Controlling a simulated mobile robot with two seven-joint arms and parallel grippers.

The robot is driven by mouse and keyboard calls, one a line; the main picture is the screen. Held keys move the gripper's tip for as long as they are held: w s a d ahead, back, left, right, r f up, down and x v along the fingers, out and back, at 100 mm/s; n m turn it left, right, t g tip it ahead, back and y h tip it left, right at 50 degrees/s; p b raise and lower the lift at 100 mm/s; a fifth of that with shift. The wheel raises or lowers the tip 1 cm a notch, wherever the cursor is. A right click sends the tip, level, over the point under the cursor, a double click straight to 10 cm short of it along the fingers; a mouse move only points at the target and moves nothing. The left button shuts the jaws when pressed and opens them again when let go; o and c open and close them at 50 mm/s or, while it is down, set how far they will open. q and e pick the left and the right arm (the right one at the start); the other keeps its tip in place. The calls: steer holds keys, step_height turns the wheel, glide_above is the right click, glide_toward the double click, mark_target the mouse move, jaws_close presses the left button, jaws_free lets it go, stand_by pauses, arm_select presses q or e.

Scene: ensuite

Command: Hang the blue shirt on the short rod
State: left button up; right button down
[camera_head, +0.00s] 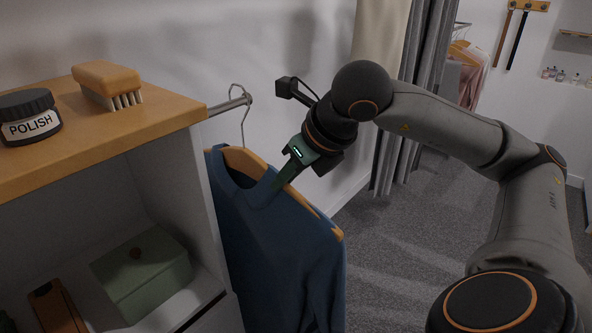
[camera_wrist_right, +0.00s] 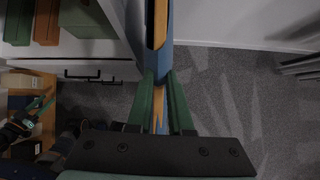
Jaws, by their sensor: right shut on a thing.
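The blue shirt (camera_head: 265,235) hangs on a wooden hanger (camera_head: 243,160) beside the shelf unit. My right gripper (camera_head: 282,183) is shut on the hanger's wooden shoulder near the collar. In the right wrist view the green fingers (camera_wrist_right: 160,100) flank the wooden bar (camera_wrist_right: 160,25), with blue cloth along it. The short rod (camera_head: 228,106) sticks out from the shelf unit's side. The hanger's wire hook (camera_head: 243,118) curves over the rod near its end knob; whether it rests on the rod I cannot tell. What looks like my left gripper (camera_wrist_right: 30,118) shows small at the wrist view's left.
The shelf top (camera_head: 130,122) carries a polish jar (camera_head: 30,116) and a brush (camera_head: 107,82). A green box (camera_head: 142,272) sits on the shelf below. A grey curtain (camera_head: 408,100) hangs behind my right arm. Carpet is clear right of the shirt.

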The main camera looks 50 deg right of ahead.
mark_target(258, 180)
steer(key=shift+w+a+r+p, duration=0.1)
steer(key=shift+w+r+p, duration=0.15)
steer(key=shift+w+p, duration=0.95)
steer(key=shift+w, duration=0.3)
steer(key=shift+w+a+f, duration=0.1)
steer(key=shift+w+f, duration=0.45)
steer(key=shift+w, duration=0.35)
steer(key=shift+w+a+f, duration=0.1)
steer(key=shift+w+f, duration=0.45)
steer(key=shift+w, duration=0.35)
steer(key=shift+w+f+b, duration=0.15)
steer(key=shift+f+b, duration=0.65)
steer(key=shift+f, duration=0.15)
steer(key=shift+w+f, duration=0.1)
steer(key=shift+f, duration=0.15)
steer(key=shift+f+b, duration=0.1)
steer(key=shift+b, duration=0.2)
arm_select(q)
steer(key=shift+s+r, duration=0.15)
steer(key=shift+r, duration=0.15)
